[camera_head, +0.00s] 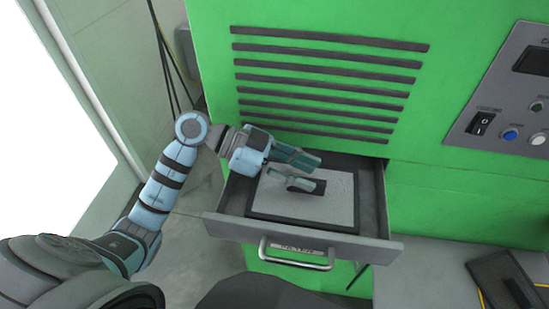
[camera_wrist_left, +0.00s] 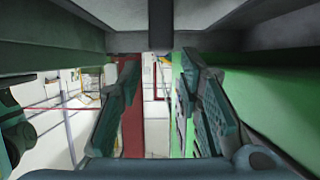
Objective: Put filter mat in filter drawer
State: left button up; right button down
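The filter drawer (camera_head: 220,227) is pulled out of the green cabinet, its labelled handle (camera_head: 297,254) at the front. The filter mat (camera_head: 270,207), a light grey panel with a dark frame and a dark grip on top, lies inside it, apparently flat. My left gripper (camera_head: 308,172) is over the mat with its fingers spread, close to the grip, which it partly hides. In the left wrist view the fingers stand apart with no object clamped between them (camera_wrist_left: 162,100). Whether a finger touches the grip cannot be told. My right gripper is not in view.
The green cabinet (camera_head: 450,200) with dark vent slats (camera_head: 320,80) rises behind the drawer. A control panel (camera_head: 505,105) is at the right. A dark panel with a grip (camera_head: 492,272) lies on a grey surface (camera_head: 420,270) at the lower right.

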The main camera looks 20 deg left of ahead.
pick_arm(q)
jog(key=b+v, duration=0.1)
jog(key=v, duration=0.9)
jog(key=shift+s+a, duration=0.1)
jog(key=shift+a, duration=0.05)
jog(key=shift+a+r, duration=0.2)
jog(key=shift+r, duration=0.05)
